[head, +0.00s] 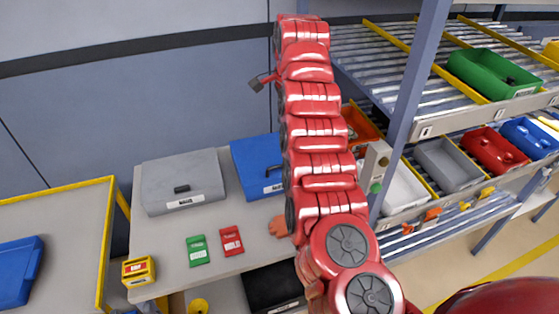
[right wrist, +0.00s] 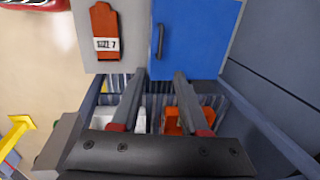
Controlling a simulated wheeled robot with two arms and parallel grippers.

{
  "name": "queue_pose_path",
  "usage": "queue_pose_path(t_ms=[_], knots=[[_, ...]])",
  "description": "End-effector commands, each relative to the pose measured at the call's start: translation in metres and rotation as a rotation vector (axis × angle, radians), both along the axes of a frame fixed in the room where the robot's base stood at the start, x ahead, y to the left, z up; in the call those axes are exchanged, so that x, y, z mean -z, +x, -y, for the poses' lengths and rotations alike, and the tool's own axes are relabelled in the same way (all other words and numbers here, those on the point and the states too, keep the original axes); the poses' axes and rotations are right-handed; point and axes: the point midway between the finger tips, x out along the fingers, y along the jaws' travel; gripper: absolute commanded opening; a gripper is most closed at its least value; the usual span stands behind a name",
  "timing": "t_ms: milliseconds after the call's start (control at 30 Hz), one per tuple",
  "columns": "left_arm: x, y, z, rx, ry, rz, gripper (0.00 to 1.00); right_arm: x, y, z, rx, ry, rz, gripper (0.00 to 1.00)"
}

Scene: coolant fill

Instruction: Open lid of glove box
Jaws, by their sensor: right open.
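A blue box (head: 257,165) with a dark handle on its closed lid stands at the back of the table, partly hidden behind my red right arm. A grey box (head: 200,165) with a black handle is to its left, also closed. I cannot read which label names the glove box. In the right wrist view my right gripper (right wrist: 157,98) is open and empty, its fingers pointing toward the blue lid (right wrist: 200,40) and the upright-looking dark handle (right wrist: 159,40). The fingers look apart from the handle. In the head view the arm hides most of this gripper. My left gripper is not in view.
A green tag (head: 198,251) and a red tag (head: 231,241) lie on the table; an orange-red tag (right wrist: 105,32) lies near the blue box. A rack with several coloured bins stands at the right, its post (head: 415,100) near my arm. A wall is behind.

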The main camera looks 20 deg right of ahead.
Motion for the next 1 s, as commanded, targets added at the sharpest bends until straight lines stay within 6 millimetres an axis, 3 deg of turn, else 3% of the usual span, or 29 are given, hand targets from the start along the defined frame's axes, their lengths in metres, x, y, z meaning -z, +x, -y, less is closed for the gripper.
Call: queue_pose_path(t_ms=[200, 467, 800, 1000], knots=[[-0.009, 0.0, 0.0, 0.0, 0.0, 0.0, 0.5, 0.019, 0.004, 0.001, 0.001, -0.003, -0.001, 0.45], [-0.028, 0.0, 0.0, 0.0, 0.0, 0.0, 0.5, 0.062, 0.012, 0.0, -0.003, -0.003, -0.006, 0.45], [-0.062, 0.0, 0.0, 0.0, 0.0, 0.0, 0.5, 0.141, 0.026, -0.001, -0.002, 0.0, -0.01, 0.45], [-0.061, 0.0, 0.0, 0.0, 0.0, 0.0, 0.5, 0.158, 0.033, 0.0, 0.0, 0.002, 0.0, 0.45]])
